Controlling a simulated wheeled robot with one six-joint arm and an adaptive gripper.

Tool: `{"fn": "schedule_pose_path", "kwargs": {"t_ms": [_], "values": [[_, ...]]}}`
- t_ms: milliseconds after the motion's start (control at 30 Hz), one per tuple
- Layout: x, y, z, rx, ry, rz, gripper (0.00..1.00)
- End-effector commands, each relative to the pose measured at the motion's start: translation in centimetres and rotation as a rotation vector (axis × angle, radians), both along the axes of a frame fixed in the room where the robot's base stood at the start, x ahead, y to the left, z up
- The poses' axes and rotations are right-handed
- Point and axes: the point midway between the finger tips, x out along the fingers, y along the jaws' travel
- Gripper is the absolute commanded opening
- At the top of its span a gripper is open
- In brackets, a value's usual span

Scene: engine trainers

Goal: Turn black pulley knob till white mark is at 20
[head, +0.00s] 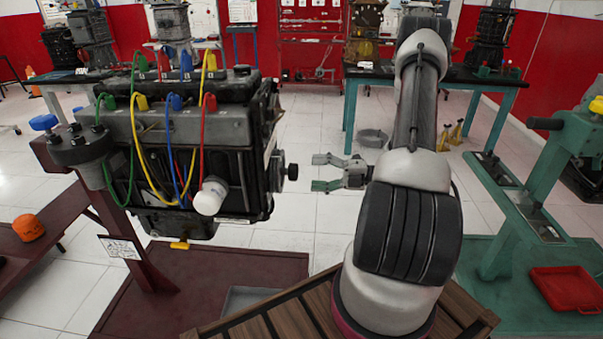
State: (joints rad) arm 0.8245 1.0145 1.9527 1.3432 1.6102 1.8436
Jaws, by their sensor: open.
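The black pulley knob (292,172) sticks out from the right end of the engine block (200,140), at mid height. Its white mark and any numbers are too small to make out. My gripper (322,173) is open and empty, just to the right of the knob. Its two fingers point left toward the knob, one above the other, with a small gap in the picture between the fingertips and the knob. I cannot tell the exact depth between them.
The engine hangs on a dark red stand (200,285) with coloured cables along its side. A green stand (520,210) with a red tray (567,288) is at the right. A wooden slatted surface (270,325) lies in front.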

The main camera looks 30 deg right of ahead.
Motion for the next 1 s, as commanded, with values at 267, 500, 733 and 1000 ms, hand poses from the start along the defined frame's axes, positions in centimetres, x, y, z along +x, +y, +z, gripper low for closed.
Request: {"fn": "schedule_pose_path", "kwargs": {"t_ms": [267,500,733,1000], "values": [[-2.4,-3.6,0.0,0.000,0.000,-0.002,0.68],[-2.8,-4.1,0.0,0.001,0.001,0.000,0.68],[-2.7,-4.1,0.0,0.001,0.001,0.000,0.68],[-2.7,-4.1,-0.1,-0.031,-0.042,-0.001,0.68]]}}
